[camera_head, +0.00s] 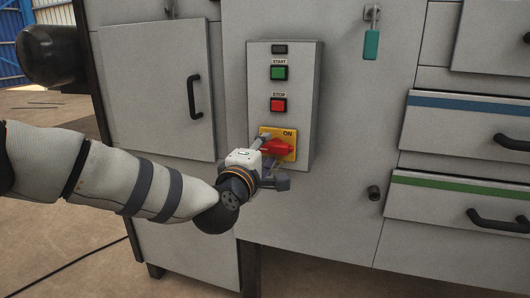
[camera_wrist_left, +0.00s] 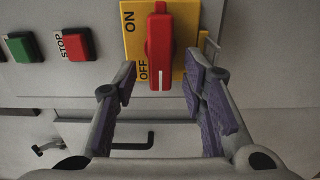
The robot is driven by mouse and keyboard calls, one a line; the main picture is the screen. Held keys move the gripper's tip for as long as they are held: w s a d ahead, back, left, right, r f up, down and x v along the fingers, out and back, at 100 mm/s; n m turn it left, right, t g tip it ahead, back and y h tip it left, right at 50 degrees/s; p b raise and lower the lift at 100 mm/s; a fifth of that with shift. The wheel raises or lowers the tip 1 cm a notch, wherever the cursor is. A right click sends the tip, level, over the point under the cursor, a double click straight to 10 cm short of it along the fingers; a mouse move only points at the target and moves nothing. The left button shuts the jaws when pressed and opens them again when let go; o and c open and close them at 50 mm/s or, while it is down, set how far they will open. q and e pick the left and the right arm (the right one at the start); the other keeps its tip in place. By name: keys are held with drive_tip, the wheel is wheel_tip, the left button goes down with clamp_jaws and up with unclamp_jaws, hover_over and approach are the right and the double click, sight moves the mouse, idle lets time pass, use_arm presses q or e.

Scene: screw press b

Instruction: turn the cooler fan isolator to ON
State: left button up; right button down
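The cooler fan isolator is a red knob (camera_head: 277,147) on a yellow plate (camera_head: 290,135) at the bottom of a grey control box. In the left wrist view the red knob (camera_wrist_left: 160,45) shows its white mark at the lower end, by the OFF side; the ON label is at the plate's upper left. My left gripper (camera_head: 269,160) is in front of the knob, partly hiding it and the plate. In the left wrist view its fingers (camera_wrist_left: 160,75) are apart, one on each side of the knob's lower end, with gaps visible. My right gripper is not in view.
Above the isolator on the box (camera_head: 309,90) are a green START button (camera_head: 278,72) and a red STOP button (camera_head: 278,105). A cabinet door with a black handle (camera_head: 194,97) is left. Drawers with handles (camera_head: 498,220) are right. A teal tag (camera_head: 371,44) hangs upper right.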

use_arm(q)
drive_tip(key=shift+w+d, duration=0.2)
drive_tip(key=shift+w, duration=0.35)
clamp_jaws()
